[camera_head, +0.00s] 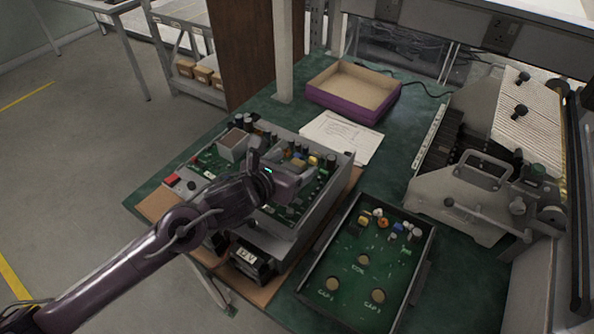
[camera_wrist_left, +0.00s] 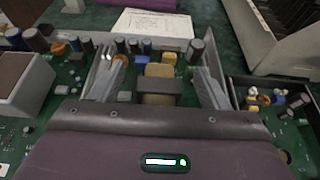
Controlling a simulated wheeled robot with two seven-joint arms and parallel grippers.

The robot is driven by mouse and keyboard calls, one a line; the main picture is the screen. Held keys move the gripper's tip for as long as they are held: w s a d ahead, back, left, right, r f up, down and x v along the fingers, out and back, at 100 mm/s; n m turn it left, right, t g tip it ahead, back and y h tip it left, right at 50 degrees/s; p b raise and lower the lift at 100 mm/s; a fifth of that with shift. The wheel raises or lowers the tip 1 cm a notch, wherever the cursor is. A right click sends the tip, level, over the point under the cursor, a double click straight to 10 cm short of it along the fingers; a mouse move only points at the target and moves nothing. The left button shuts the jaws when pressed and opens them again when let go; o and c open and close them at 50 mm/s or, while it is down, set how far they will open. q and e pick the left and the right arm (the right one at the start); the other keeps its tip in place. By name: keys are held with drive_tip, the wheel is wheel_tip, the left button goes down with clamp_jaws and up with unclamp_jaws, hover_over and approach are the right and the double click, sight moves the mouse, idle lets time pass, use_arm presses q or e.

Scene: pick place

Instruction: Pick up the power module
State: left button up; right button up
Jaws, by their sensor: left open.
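An open grey metal chassis (camera_head: 283,238) with a green circuit board sits on the green table. Capacitors, coils and a large grey block (camera_head: 233,145) stand on its board. No part is clearly marked as the power module. My left gripper (camera_head: 296,172) is over the right part of this board, hiding some of it. In the left wrist view, its two fingers (camera_wrist_left: 160,82) are spread apart, one on each side of a yellow-brown block (camera_wrist_left: 158,71) on the board. Whether they touch anything is unclear. My right gripper is not in view.
A black tray (camera_head: 424,274) holding a board marked CAP and COIL lies right of the chassis. Behind are white papers (camera_head: 341,137) and an empty purple box (camera_head: 343,111). A grey machine (camera_head: 474,201) stands on the right. An upright post (camera_head: 283,55) rises behind.

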use_arm(q)
drive_tip(key=shift+c, duration=0.3)
clamp_jaws()
drive_tip(key=shift+r, duration=0.25)
